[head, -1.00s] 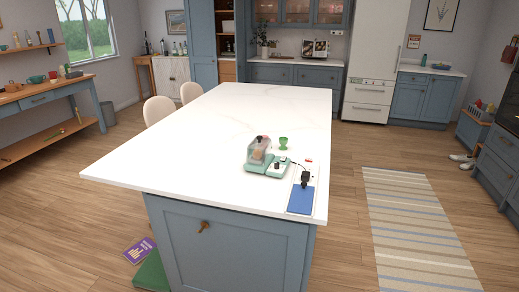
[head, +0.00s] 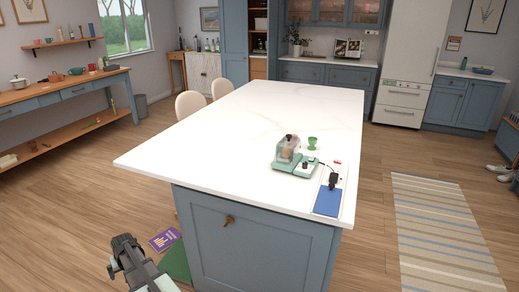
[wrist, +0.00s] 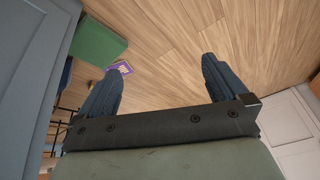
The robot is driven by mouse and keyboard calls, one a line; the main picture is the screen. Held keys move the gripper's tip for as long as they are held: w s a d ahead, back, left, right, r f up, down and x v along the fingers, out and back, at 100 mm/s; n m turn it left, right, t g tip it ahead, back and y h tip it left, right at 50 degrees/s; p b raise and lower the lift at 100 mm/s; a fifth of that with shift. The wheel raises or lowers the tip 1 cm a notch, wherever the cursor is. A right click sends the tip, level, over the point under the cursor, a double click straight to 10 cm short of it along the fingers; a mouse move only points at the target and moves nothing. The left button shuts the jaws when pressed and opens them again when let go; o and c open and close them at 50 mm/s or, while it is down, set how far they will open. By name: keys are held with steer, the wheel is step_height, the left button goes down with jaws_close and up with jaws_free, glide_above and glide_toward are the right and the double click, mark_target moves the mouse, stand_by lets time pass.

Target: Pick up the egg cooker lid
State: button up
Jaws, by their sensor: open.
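The egg cooker (head: 294,162) stands on the white island top near its front right corner. It has a green base, and its clear lid (head: 288,149) with a dark knob sits on it. Brownish shapes show through the lid. My gripper (head: 112,268) is low at the front left in the head view, beside the island and below its top, far from the lid. In the wrist view my gripper (wrist: 162,88) has its two dark fingers wide apart with nothing between them, over the wooden floor. The lid is not in the wrist view.
A green egg cup (head: 312,143) stands behind the cooker. A blue mat (head: 328,201) and a black plug (head: 332,181) lie to its right. The island top (head: 230,140) is otherwise clear. A purple book (head: 164,239) and a green box (head: 176,262) are on the floor by the island.

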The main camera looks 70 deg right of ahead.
steer(key=w+d+r+m+t+h, duration=0.2)
steer(key=d+r, duration=1.2)
steer(key=r, duration=0.2)
steer(key=w+d+r+m+t+h, duration=0.1)
steer(key=w+d+r+t+h, duration=0.15)
steer(key=d+r, duration=1.25)
steer(key=m+g, duration=0.9)
steer(key=m, duration=0.2)
glide_toward(287, 142)
steer(key=shift+y, duration=0.35)
steer(key=x, duration=1)
steer(key=shift+s+d, duration=0.1)
steer(key=shift+d, duration=0.15)
steer(key=shift+c, duration=0.5)
